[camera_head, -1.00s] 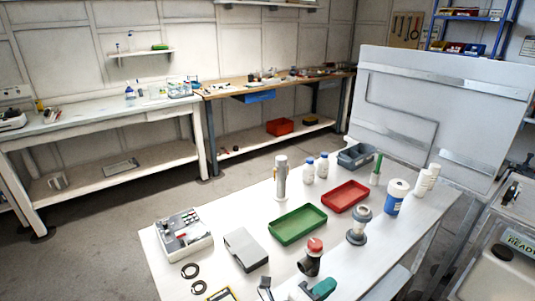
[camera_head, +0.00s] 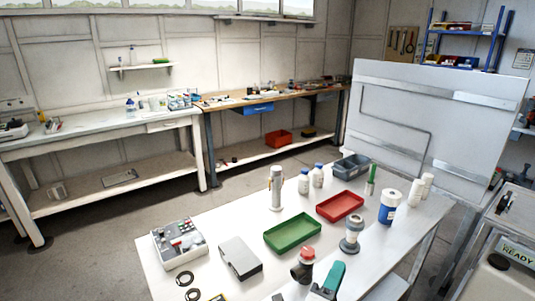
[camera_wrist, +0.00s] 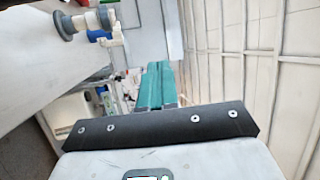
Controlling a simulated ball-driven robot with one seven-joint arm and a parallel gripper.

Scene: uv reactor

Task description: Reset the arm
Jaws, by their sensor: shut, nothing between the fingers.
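My gripper (camera_wrist: 159,68) shows in the wrist view with its two teal fingers side by side, shut with nothing between them. In the head view the teal gripper (camera_head: 336,267) is at the bottom, over the near edge of the white table (camera_head: 225,216). It is just right of a dark pipe fitting with a red cap (camera_head: 304,263). It is apart from the trays. The rest of my arm is mostly out of view.
A large white panel (camera_head: 435,118) stands behind. The floor at left is clear.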

